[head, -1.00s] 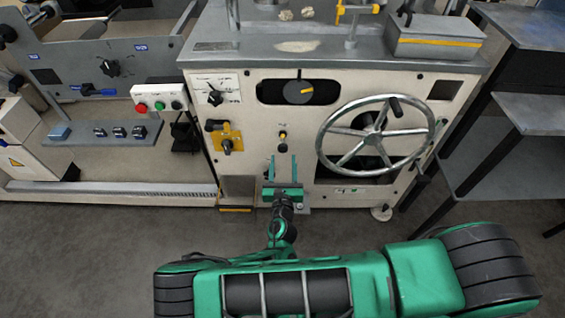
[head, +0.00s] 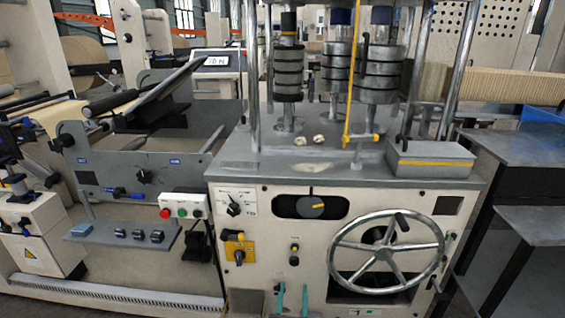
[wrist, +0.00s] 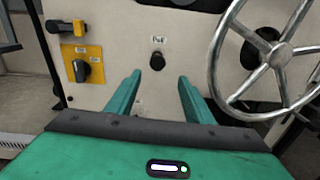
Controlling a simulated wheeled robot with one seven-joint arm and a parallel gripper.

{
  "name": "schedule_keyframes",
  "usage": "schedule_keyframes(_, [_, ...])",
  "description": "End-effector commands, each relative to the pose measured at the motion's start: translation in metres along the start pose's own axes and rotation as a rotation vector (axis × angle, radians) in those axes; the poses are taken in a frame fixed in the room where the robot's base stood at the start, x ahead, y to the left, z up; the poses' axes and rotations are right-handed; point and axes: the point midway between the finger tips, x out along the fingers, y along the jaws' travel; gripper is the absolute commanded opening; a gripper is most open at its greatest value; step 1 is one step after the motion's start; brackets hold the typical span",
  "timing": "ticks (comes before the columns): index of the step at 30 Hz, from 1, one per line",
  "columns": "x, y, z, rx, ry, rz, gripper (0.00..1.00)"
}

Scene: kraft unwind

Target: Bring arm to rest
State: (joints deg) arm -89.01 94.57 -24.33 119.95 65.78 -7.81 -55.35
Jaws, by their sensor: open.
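My gripper (wrist: 158,92) is open and empty in the wrist view, its two green fingers apart and pointing at the cream machine front. A small black knob (wrist: 157,61) shows on the panel beyond the gap between the fingers. In the head view only the green fingertips of my gripper (head: 292,297) show at the bottom edge, below the small knob (head: 294,248). The rest of my arm is out of the head view.
The machine cabinet (head: 265,205) fills the front. A large handwheel (head: 387,250) stands out to the right of my fingers, also close in the wrist view (wrist: 212,70). A yellow-plated switch (head: 238,247) is at left. Grey tables (head: 530,165) stand at far right.

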Motion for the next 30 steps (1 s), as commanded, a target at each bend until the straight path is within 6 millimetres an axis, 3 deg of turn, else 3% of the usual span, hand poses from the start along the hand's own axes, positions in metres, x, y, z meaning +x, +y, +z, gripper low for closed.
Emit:
schedule_keyframes(14, [0.032, -0.078, 0.044, 0.256, 0.008, -0.333, 0.47])
schedule_keyframes(22, [0.039, -0.159, 0.086, 0.543, -0.005, -0.687, 0.47])
schedule_keyframes(30, [0.023, -0.236, 0.125, 0.837, -0.048, -1.043, 0.47])
